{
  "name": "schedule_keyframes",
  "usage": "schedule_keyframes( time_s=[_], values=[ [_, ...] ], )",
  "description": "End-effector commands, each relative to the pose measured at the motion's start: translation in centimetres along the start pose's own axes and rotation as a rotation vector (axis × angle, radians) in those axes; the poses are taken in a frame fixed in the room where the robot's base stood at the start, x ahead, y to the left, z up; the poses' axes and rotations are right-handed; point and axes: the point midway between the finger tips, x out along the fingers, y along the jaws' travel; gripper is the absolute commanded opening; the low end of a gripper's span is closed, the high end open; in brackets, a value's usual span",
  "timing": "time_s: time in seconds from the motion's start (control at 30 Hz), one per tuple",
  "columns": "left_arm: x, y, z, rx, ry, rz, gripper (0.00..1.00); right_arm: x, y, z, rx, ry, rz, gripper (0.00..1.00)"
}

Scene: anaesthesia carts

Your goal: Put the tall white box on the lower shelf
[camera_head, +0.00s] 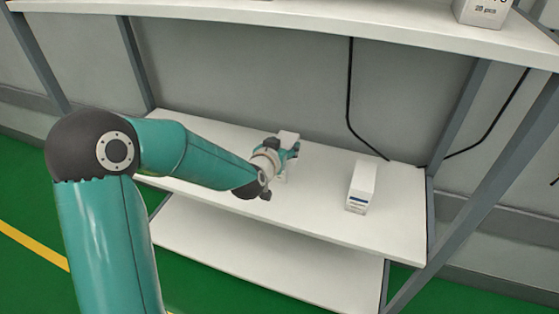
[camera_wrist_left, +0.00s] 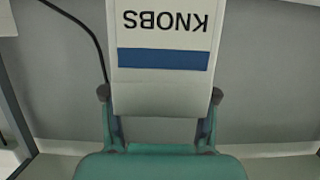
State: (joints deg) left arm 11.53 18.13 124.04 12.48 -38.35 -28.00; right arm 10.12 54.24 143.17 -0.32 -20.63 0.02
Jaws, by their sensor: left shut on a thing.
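My left gripper (camera_head: 286,153) is shut on a white box (camera_head: 288,137), over the back part of the middle shelf board (camera_head: 235,146). In the head view the gripper hides much of this box, and I cannot tell whether it touches the board. In the left wrist view the box (camera_wrist_left: 165,92) fills the space between the two fingertips (camera_wrist_left: 160,97). It shows a blue band and the word KNOBS upside down. Another tall white box (camera_head: 361,186) with a small blue label stands upright on the same board, to the right. My right gripper is not in view.
An upper shelf (camera_head: 330,22) runs overhead, with a white box (camera_head: 484,11) at its right end. A bare bottom board (camera_head: 255,259) lies below. Grey posts (camera_head: 458,120) and black cables (camera_head: 349,95) stand behind and right. The middle board is clear between the boxes.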

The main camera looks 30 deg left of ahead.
Motion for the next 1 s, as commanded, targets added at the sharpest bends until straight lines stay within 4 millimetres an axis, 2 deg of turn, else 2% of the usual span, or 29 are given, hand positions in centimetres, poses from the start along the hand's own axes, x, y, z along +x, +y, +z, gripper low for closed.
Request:
schedule_keyframes(
  time_s=[0.13,0.37,0.73,0.77,0.9,1.0],
  values=[
    [0.4,0.0,1.0,0.001,0.000,-0.001,0.18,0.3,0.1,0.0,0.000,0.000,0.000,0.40],
    [1.4,-0.1,4.0,0.000,-0.001,-0.001,0.18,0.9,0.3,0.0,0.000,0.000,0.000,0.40],
    [1.6,-0.1,4.3,-0.001,0.002,-0.001,0.18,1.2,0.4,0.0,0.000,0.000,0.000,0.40],
    [1.5,-0.1,4.2,-0.001,0.001,-0.001,0.63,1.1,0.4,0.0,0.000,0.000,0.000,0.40],
    [1.5,-0.1,4.2,-0.001,0.001,-0.001,0.83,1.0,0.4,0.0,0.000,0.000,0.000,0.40],
    [1.5,-0.1,4.2,-0.001,0.001,-0.001,0.83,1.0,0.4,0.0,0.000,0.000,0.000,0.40]
  ],
)
